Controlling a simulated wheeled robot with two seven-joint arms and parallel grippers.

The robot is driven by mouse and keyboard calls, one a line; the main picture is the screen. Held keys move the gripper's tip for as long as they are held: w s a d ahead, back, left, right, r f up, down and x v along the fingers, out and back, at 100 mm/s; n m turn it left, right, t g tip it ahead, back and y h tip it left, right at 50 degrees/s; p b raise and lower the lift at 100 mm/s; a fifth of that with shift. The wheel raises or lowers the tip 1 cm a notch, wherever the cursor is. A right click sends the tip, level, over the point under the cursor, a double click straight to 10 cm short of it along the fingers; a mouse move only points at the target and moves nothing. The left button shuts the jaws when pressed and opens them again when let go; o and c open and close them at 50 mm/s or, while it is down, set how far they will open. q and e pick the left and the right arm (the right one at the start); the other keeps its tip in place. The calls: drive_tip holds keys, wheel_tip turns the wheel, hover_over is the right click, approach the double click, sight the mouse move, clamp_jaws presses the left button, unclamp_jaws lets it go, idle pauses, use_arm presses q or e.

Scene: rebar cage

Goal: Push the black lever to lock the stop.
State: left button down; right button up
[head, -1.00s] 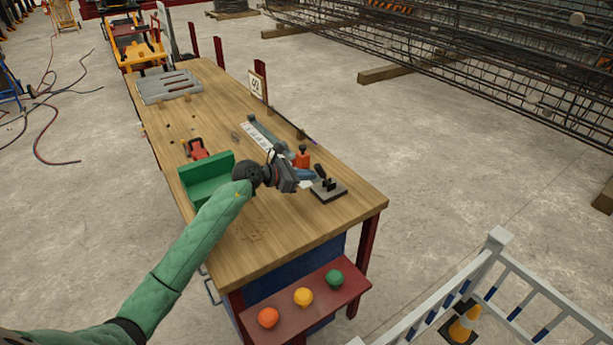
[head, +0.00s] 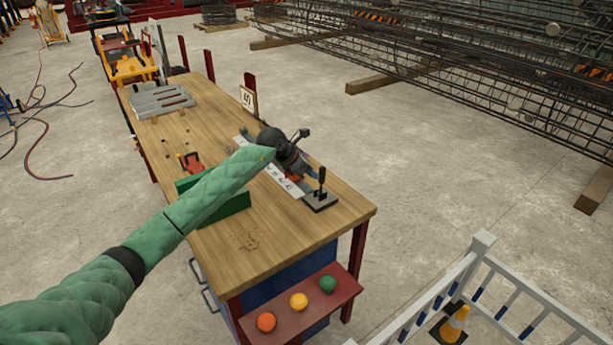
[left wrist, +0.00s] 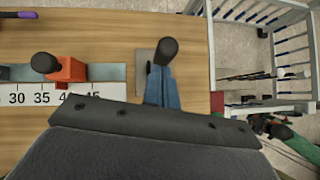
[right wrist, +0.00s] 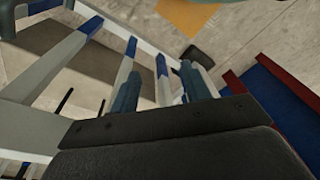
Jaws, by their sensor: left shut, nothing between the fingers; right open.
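The black lever (head: 321,184) stands nearly upright on a dark base plate (head: 322,203) near the bench's right edge. Its black knob (left wrist: 164,46) shows from above in the left wrist view. My left gripper (head: 310,172) is shut and empty, pointing down close beside the lever. Its blue fingertips (left wrist: 162,78) sit just below the knob in that picture; I cannot tell whether they touch. The orange stop (left wrist: 68,70), with its own black knob, sits on the rail left of the fingers. In the head view it is mostly hidden. My right gripper (right wrist: 162,82) is open and empty.
A white ruler (left wrist: 25,97) runs along the rail. A green block (head: 235,205) lies under my left forearm. The wooden bench (head: 250,240) has a red shelf with coloured buttons (head: 299,301) in front. A white railing (right wrist: 85,35) fills much of the right wrist view.

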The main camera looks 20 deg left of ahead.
use_arm(q)
drive_tip(key=shift+w+d+r+g+y+b, duration=0.15)
drive_tip(key=shift+w+d+g+y+b, duration=0.1)
drive_tip(key=shift+w+d+g+y, duration=0.3)
drive_tip(key=shift+w+d+r+g+y+b, duration=0.1)
drive_tip(key=shift+w+d+g+y+b, duration=0.1)
drive_tip(key=shift+w+d+g+y, duration=0.3)
drive_tip(key=shift+w+d+g+y+b, duration=0.35)
drive_tip(key=shift+w+g+y+b, duration=0.1)
drive_tip(key=shift+w+g, duration=0.3)
drive_tip(key=shift+w+d, duration=0.1)
drive_tip(key=shift+w, duration=0.05)
use_arm(e)
wheel_tip(320, 180, up, 7)
drive_tip(key=w+a, duration=0.1)
drive_tip(key=shift+w+a+r, duration=0.2)
drive_tip(key=shift+w, duration=0.15)
drive_tip(key=shift+w, duration=0.45)
